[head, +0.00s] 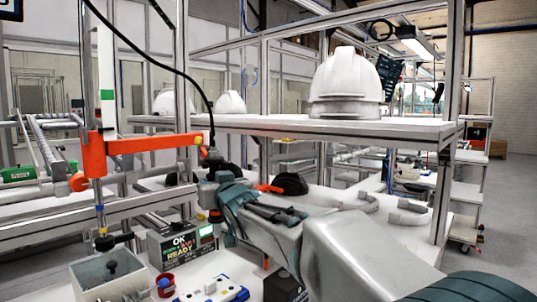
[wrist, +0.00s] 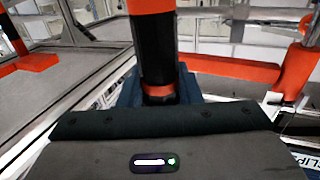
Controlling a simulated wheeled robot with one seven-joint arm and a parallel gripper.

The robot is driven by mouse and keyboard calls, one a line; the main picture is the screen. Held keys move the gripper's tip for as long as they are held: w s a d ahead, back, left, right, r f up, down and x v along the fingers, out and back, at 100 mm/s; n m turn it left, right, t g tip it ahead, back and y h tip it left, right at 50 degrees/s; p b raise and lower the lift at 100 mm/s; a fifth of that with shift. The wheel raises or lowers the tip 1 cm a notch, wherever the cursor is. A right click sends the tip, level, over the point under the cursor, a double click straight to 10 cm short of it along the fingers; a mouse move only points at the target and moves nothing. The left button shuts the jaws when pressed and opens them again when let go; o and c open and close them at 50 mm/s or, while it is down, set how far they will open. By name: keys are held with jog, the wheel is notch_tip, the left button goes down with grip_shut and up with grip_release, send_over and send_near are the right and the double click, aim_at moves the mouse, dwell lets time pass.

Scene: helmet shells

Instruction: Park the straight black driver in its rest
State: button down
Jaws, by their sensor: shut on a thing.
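The straight black driver (wrist: 155,50) stands between my gripper's fingers in the wrist view, with an orange top and an orange band near the grip. My gripper (wrist: 157,88) is shut on it. In the head view my gripper (head: 214,178) is beyond the bench front, and the driver's top (head: 211,154) shows above it, under a black cable. The driver looks about upright; its lower end is mostly hidden. An orange bracket (head: 135,144) reaches from a post to just beside the driver's top. I cannot tell which part is the rest.
A shelf (head: 300,126) with a white helmet (head: 346,80) stands behind. A black dome (head: 290,184) lies beyond my arm.

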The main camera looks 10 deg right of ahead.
aim_at(218, 150)
notch_tip(218, 150, up, 8)
jog(key=p, duration=0.6)
jog(key=shift+r+p, duration=0.1)
jog(key=shift+p, duration=0.25)
jog(key=shift+d, duration=0.1)
jog(key=shift+s+d+p, duration=0.1)
jog(key=shift+d+p, duration=0.15)
jog(key=shift+p, duration=0.35)
jog(key=shift+s+d+r+p, duration=0.15)
jog(key=shift+s+d+p, duration=0.1)
jog(key=shift+d+p, duration=0.55)
jog(key=d+p, duration=0.1)
jog(key=s+d+p, duration=0.1)
jog(key=d+p, duration=0.1)
jog(key=shift+s+d+f+p, duration=0.25)
jog(key=shift+d+f+p, duration=0.05)
jog(key=shift+d+p, duration=0.05)
